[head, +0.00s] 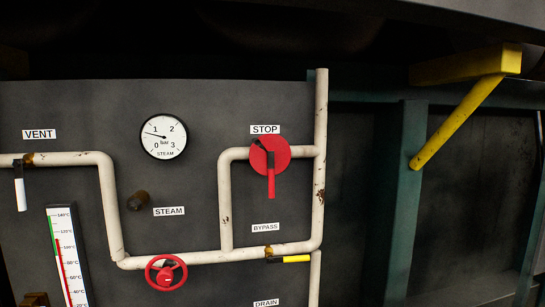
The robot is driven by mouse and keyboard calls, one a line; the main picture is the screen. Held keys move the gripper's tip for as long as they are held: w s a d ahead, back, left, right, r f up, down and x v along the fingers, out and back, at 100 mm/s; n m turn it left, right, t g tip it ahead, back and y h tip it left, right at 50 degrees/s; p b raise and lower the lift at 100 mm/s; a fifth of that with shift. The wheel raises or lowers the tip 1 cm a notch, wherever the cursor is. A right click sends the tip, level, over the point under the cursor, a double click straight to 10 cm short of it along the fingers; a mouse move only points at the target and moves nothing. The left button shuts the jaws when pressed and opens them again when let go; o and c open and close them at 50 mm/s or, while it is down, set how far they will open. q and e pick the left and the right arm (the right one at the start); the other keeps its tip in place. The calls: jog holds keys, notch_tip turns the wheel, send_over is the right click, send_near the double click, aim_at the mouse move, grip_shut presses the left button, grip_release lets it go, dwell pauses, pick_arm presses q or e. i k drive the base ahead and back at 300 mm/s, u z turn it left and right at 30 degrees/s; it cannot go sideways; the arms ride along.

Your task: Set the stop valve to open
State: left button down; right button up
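The stop valve (279,147) is a red round disc on the white upper pipe, just under the STOP label (265,129). Its red lever (271,184) points straight down, across the horizontal run of pipe. Neither of my grippers shows in the head view, and nothing touches the lever.
A red handwheel (166,285) sits on the lower pipe. A yellow-black lever (295,259) lies below the BYPASS label (265,227). The vent lever (20,193) hangs at left. A round gauge (164,137) is left of the valve. A yellow bracket (455,124) juts out at right.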

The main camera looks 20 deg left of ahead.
aim_at(273, 167)
jog(key=k, duration=0.5)
jog(key=u, duration=1.85)
jog(key=i, duration=1.05)
jog(key=z, duration=2.15)
